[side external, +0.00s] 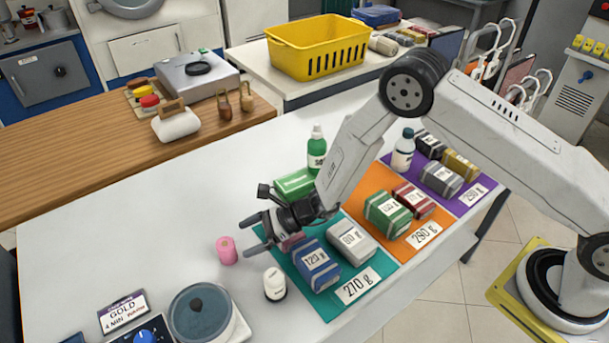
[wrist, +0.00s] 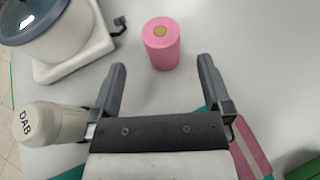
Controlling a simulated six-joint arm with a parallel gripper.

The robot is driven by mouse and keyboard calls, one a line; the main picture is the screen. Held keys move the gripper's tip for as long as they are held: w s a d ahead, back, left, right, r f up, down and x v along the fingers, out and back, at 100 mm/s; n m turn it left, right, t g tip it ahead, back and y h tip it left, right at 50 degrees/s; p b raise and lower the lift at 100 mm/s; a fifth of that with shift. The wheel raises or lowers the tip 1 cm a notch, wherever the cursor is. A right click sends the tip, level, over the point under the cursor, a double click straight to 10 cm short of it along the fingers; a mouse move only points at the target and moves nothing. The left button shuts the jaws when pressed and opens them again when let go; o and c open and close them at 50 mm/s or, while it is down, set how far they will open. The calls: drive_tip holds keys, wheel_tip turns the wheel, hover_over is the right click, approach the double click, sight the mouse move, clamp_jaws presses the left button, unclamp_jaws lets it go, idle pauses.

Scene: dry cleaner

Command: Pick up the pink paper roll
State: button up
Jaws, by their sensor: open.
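The pink paper roll (side external: 227,250) stands upright on the white table, left of the teal mat. In the wrist view the roll (wrist: 161,43) shows its round top with a tan core, ahead of the fingertips and roughly centred between them. My gripper (side external: 246,235) is open and empty, above the table and to the right of the roll. Its two fingers (wrist: 162,75) are spread wide in the wrist view, with nothing between them.
A white bottle (side external: 274,284) stands near the roll; it shows at left in the wrist view (wrist: 50,123). A scale with a lidded pot (side external: 200,312) is in front. A teal mat (side external: 347,293) holds labelled packs. The table left of the roll is clear.

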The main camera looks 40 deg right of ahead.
sight(220, 249)
drive_tip(key=shift+a, duration=0.1)
drive_tip(key=shift+x, duration=1.25)
drive_tip(key=shift+a, duration=0.1)
drive_tip(key=shift+x, duration=2.5)
drive_tip(key=shift+w, duration=0.15)
drive_tip(key=c, duration=1.3)
drive_tip(key=shift+r, duration=0.1)
drive_tip(key=shift+c, duration=0.2)
